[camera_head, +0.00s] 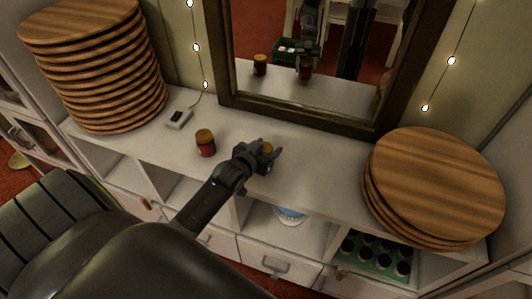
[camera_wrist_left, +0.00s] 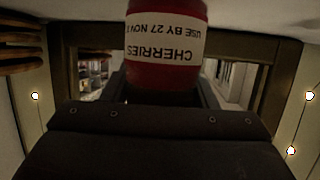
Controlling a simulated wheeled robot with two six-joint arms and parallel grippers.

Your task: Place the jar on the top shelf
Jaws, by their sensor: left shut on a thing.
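My left gripper (camera_head: 264,153) is shut on a jar (camera_head: 267,148) above the white top shelf (camera_head: 310,155). In the head view only a bit of its golden lid shows between the fingers; the gripper hides the rest. In the left wrist view the held jar (camera_wrist_left: 165,45) is red with a white label reading "CHERRIES", which appears upside down in the picture. I cannot tell whether its base touches the shelf. A second red jar with a golden lid (camera_head: 205,142) stands upright on the shelf, left of my gripper. My right gripper is not directly in view.
A tall stack of round wooden boards (camera_head: 105,75) stands at the left, and a shorter stack (camera_head: 430,190) at the right. A framed mirror (camera_head: 300,112) stands behind, reflecting the jars and arm. Open cubbies are below.

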